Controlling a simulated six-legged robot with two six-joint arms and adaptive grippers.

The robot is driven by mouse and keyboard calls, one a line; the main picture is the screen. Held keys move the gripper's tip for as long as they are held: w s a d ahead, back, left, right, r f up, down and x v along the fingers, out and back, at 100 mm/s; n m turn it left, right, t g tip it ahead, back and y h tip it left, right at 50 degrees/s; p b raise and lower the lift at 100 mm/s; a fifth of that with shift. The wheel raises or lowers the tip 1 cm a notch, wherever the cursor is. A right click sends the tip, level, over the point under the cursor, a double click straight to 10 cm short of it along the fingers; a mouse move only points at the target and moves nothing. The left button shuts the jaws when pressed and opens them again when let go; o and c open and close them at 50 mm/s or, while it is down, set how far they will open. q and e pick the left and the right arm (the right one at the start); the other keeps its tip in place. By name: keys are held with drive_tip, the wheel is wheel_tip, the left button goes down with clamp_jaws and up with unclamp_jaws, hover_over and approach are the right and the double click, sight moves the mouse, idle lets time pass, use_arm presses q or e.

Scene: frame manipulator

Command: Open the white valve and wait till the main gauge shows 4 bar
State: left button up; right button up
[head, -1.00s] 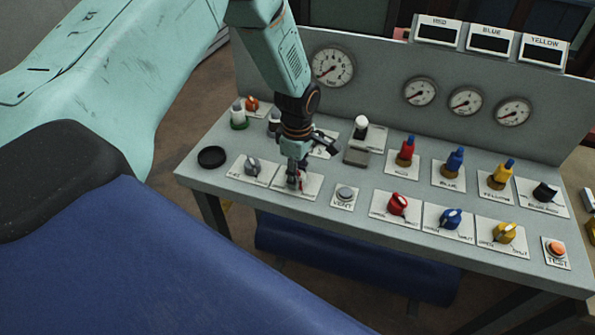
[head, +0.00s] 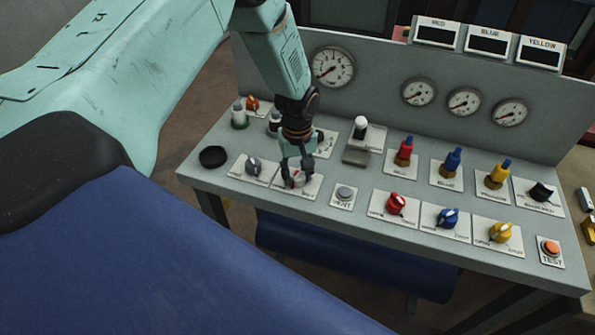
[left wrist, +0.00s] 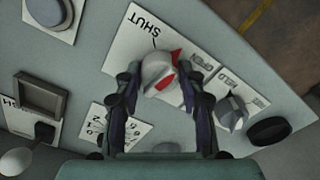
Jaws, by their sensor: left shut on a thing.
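The white valve (left wrist: 160,75) is a round white knob with a red mark, on a white plate (left wrist: 118,45) lettered SHUT and OPEN. My left gripper (left wrist: 155,88) reaches down over it, its two fingers on either side of the knob and shut on it. In the head view the left gripper (head: 297,180) covers part of the white valve (head: 299,179). The main gauge (head: 333,66) is the largest dial, on the upright panel at left. Its needle points to the lower left, near the low end of the scale. My right gripper is not in view.
A grey knob (head: 254,165) stands left of the valve and the VENT button (head: 344,193) right of it. Red (head: 396,203), blue (head: 448,217) and yellow (head: 500,232) knobs line the right front. A black cup (head: 212,156) sits at the left edge.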

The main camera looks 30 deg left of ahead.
sight(297, 172)
use_arm(q)
drive_tip(key=m, duration=0.6)
drive_tip(key=shift+s+m+b, duration=0.1)
drive_tip(key=shift+m+b, duration=0.2)
idle(0.5)
drive_tip(key=o, duration=1.2)
wheel_tip(297, 172, up, 12)
